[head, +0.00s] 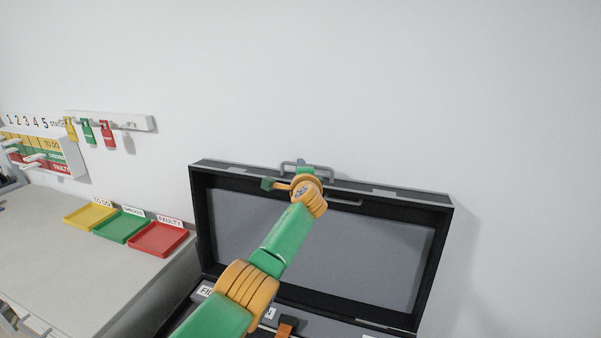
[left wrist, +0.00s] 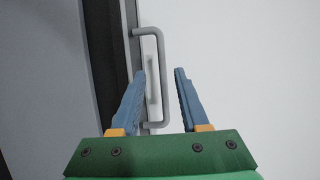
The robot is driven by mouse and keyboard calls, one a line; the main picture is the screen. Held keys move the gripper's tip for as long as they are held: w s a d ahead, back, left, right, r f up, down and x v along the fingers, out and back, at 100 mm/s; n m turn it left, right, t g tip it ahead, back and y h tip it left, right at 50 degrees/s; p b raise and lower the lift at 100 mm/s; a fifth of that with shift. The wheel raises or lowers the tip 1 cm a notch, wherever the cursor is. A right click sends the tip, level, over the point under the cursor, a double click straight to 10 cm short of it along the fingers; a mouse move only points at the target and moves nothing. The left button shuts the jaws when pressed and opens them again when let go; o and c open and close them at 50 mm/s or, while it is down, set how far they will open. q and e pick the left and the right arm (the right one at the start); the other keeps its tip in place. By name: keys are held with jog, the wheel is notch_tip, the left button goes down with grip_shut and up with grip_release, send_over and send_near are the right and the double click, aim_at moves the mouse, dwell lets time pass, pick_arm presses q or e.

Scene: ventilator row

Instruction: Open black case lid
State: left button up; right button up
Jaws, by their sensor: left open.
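The black case's lid (head: 380,245) stands raised, nearly upright, against the white wall, with its grey inner panel facing me. A grey handle (head: 288,164) sits on the lid's top edge; it also shows in the left wrist view (left wrist: 159,50). My left gripper (head: 305,170) is at that top edge, mostly hidden behind my wrist in the head view. In the left wrist view its blue fingers (left wrist: 160,73) are open, and the handle's bar appears between them; I cannot tell whether they touch it. My right gripper is not in view.
The case's lower part shows at the bottom, partly hidden by my left arm. A counter (head: 60,240) stands at left with yellow (head: 90,215), green (head: 122,228) and red (head: 158,239) trays. Tags (head: 88,132) hang on a wall rail. Wall space right of the lid is clear.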

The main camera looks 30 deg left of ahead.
pick_arm(q)
jog(key=b+v, duration=0.1)
jog(key=v, duration=0.6)
dwell(0.3)
dwell(0.3)
